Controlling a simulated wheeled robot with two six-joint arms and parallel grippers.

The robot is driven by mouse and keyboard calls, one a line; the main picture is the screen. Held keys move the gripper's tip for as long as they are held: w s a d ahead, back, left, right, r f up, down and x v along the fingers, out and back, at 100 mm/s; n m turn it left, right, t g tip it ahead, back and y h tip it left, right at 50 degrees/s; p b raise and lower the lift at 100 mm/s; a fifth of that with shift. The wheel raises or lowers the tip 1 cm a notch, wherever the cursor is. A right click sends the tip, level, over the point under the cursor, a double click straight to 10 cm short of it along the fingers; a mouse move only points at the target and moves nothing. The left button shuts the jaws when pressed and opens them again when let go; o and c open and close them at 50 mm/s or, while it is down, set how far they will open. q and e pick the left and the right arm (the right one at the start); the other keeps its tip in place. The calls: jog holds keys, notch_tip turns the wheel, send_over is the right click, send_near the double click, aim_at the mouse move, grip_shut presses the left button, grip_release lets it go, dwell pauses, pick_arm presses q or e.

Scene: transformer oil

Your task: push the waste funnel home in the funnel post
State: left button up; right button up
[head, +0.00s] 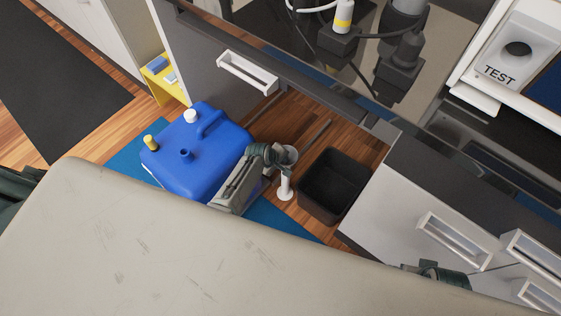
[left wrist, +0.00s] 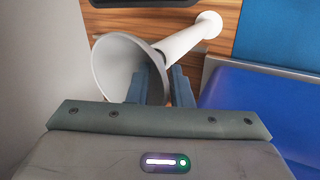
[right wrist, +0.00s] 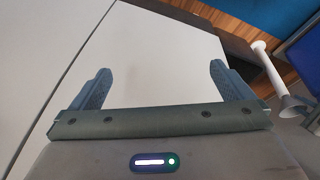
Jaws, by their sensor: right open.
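The waste funnel (head: 291,153) is a pale cone at the top of the white funnel post (head: 285,188), which stands on the floor. In the left wrist view the funnel's wide mouth (left wrist: 118,66) is close to my fingers, and the post (left wrist: 188,38) runs from it to a round base. My left gripper (head: 278,158) is closed in on the funnel, one finger to each side of its narrower part. The joint between funnel and post is partly hidden, so I cannot tell how deep it sits. My right gripper (right wrist: 160,85) is open and empty, away from the funnel (right wrist: 292,108).
A blue canister (head: 195,155) lies left of the post on a blue mat (head: 270,218). A black bin (head: 333,187) stands close on the right. White drawers with handles (head: 455,240) are farther right. A dark bench edge (head: 330,92) hangs above.

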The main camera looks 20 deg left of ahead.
pick_arm(q)
jog(key=shift+o, duration=0.6)
jog(key=shift+s+r, duration=0.1)
jog(key=shift+r, duration=0.2)
jog(key=p+v, duration=0.3)
jog(key=v, duration=0.7)
jog(key=shift+s+a, duration=0.1)
jog(key=shift+s, duration=0.05)
